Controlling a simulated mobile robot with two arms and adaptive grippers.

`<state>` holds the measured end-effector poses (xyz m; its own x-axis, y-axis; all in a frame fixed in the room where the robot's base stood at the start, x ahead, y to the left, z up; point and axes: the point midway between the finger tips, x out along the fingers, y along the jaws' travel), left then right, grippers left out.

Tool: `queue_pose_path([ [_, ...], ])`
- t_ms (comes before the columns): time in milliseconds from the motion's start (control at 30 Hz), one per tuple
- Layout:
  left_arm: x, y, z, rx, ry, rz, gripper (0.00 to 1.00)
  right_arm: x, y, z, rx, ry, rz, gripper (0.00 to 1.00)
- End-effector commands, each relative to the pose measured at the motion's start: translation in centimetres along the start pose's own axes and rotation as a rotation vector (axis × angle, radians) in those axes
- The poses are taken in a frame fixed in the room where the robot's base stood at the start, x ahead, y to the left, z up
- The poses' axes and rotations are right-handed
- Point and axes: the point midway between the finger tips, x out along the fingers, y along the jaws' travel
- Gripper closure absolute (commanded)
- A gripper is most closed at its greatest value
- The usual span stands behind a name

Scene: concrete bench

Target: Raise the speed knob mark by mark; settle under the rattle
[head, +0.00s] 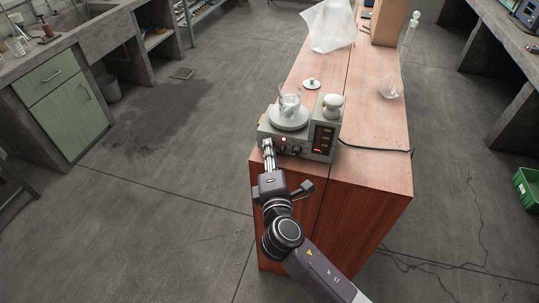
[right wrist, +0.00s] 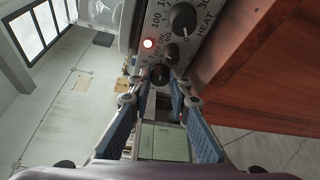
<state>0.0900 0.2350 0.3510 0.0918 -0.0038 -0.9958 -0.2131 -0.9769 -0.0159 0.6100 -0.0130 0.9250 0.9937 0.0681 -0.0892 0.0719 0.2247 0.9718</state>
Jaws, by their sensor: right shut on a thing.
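A grey hotplate stirrer (head: 269,130) stands on the near end of the red-brown wooden bench, with a clear glass beaker (head: 289,99) on its round plate. In the right wrist view, its front panel (right wrist: 152,28) carries a lit red lamp, a large dark knob marked HEAT, a small knob and another dark knob, the speed knob (right wrist: 160,74), between my fingertips. My right gripper (head: 268,150) reaches the panel's left side and is shut on that knob; it also shows in the right wrist view (right wrist: 160,90). The knob's pointer and mark cannot be read. My left gripper is not in view.
A box with red displays (head: 324,137) adjoins the stirrer, with a pale rounded object (head: 333,104) above it. A small white lid (head: 311,84) lies behind. A black cable (head: 375,148) trails right.

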Motion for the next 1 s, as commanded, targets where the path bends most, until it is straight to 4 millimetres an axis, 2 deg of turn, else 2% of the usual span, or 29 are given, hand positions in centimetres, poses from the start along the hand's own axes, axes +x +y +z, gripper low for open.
queue_pose_path([
  [200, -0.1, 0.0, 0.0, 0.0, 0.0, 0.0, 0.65, 0.0, -0.1, 0.0, 0.0, 0.001, -0.003, 1.0],
  [233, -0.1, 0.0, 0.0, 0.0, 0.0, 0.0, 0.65, 0.0, -0.1, 0.0, 0.0, 0.001, -0.003, 0.81],
  [400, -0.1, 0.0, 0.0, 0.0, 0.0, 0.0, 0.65, 0.0, -0.1, 0.0, -0.001, 0.001, -0.003, 0.65],
  [767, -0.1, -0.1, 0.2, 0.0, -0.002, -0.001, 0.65, -0.7, -0.1, -0.1, 0.0, 0.001, -0.002, 0.65],
  [867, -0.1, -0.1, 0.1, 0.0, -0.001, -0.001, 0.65, -1.9, -0.1, -0.1, 0.0, 0.002, -0.004, 0.65],
  [1000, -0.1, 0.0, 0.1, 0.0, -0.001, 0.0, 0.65, -4.7, -0.2, -0.1, 0.002, 0.003, -0.005, 0.65],
])
